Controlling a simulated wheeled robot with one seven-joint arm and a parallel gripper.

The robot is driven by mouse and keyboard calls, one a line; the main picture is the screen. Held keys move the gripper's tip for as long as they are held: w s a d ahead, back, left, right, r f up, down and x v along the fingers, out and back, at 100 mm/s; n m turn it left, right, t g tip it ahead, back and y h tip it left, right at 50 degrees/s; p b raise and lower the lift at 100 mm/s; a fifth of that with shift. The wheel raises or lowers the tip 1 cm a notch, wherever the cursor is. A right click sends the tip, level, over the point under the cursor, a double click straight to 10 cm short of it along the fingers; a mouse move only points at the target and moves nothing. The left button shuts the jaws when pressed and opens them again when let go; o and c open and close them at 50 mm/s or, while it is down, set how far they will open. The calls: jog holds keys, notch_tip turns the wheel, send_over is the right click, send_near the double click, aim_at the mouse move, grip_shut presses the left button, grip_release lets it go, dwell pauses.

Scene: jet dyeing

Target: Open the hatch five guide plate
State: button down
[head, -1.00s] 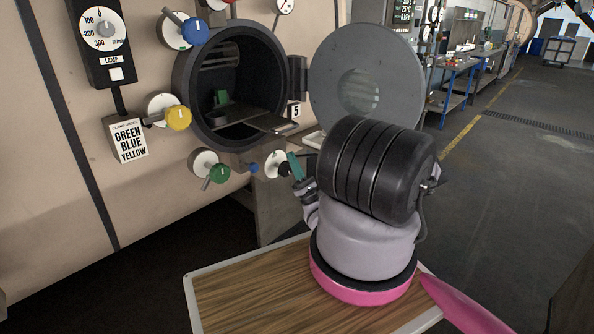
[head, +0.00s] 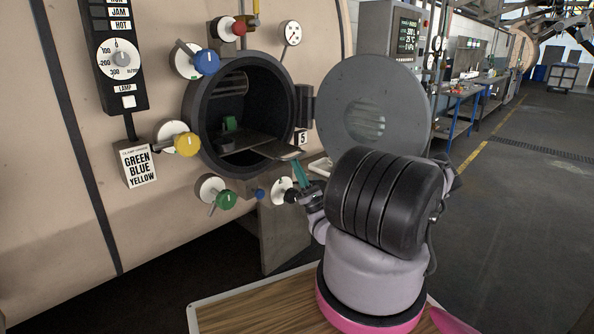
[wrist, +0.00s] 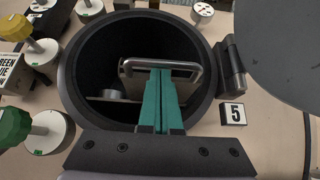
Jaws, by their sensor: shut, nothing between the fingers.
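The hatch marked 5 is a round dark opening (head: 190,118) in the beige machine wall. Its grey door (head: 345,100), with a round window, stands swung open to the right. I cannot tell whether the tips touch the loop.
Blue (head: 206,61), yellow (head: 187,144), green (head: 226,199) and red (head: 239,28) knobs ring the hatch. A 5 label (head: 302,138) sits below the hinge.

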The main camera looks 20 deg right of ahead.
jog(key=shift+s+r+g+h, duration=0.15)
jog(key=shift+r+g, duration=0.35)
jog(key=shift+r, duration=0.85)
jog(key=shift+r+g+h, duration=0.25)
jog(key=shift+r+g, duration=0.25)
jog(key=shift+r, duration=0.85)
